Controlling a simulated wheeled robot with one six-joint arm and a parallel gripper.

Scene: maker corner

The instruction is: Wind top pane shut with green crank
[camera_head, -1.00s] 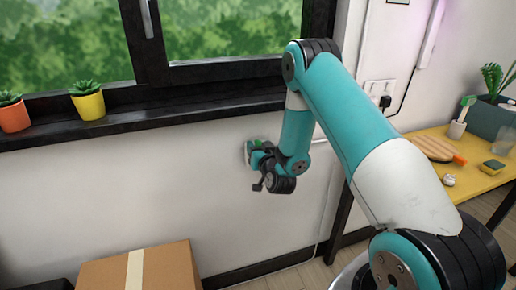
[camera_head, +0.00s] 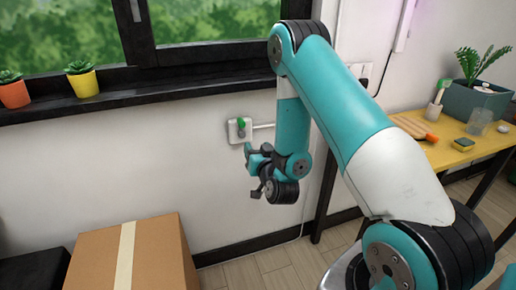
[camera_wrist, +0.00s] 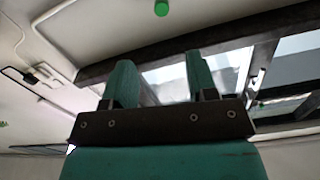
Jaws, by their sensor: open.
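The green crank (camera_head: 241,123) stands out from a small white box (camera_head: 233,134) on the wall below the window sill. In the wrist view a round green knob (camera_wrist: 161,8), apparently the crank's, shows at the top edge, beyond the fingertips. My gripper (camera_head: 252,165) is just below and right of the box, apart from the crank. In the wrist view its two green fingers (camera_wrist: 160,72) are spread with nothing between them. The window (camera_head: 215,22) is cut off at the top of the head view, so I cannot tell how the top pane stands.
A cardboard box (camera_head: 155,255) stands on the floor at the lower left. Two potted succulents, in an orange pot (camera_head: 14,94) and a yellow pot (camera_head: 84,84), sit on the dark sill (camera_head: 180,90). A yellow table (camera_head: 455,152) with a planter and tools is at the right.

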